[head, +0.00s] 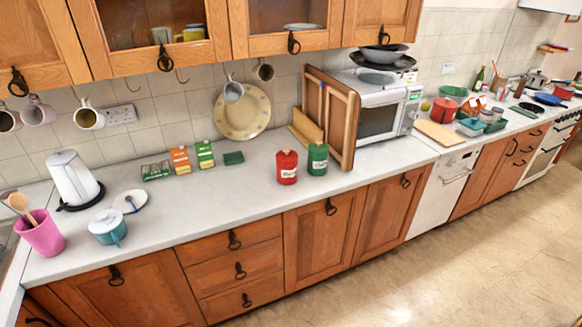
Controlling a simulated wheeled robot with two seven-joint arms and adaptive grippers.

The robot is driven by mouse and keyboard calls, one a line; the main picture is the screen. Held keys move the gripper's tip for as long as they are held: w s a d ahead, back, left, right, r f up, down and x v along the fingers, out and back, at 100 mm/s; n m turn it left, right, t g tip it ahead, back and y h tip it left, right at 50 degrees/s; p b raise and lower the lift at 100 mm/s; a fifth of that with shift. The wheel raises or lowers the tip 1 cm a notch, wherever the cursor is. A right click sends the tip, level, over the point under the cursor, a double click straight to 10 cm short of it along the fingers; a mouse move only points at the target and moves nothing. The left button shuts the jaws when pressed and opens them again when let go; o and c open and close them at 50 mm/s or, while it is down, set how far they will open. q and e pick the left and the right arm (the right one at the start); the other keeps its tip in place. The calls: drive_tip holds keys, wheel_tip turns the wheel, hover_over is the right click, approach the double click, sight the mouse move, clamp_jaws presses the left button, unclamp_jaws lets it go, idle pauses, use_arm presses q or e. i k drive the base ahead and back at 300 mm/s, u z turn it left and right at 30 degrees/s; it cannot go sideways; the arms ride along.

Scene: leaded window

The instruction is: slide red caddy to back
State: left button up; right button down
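The red caddy (287,167) stands upright on the white worktop (222,203), nearer the front edge than the wall. It has a pale label on its front. Behind the red caddy is bare worktop up to the tiled wall. Neither of my grippers shows in the head view.
Wooden boards (328,117) lean upright behind and right of the green caddy, beside a microwave (384,110). A dark green sponge-like block (233,158) lies to the left. A plate (242,112) stands against the wall.

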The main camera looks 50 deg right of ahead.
sight(286, 173)
drive_tip(key=z, duration=1.65)
drive_tip(key=k, duration=0.3)
drive_tip(key=z, duration=0.7)
drive_tip(key=i, duration=0.8)
drive_tip(key=u, duration=0.9)
drive_tip(key=i, duration=0.5)
drive_tip(key=u, duration=0.45)
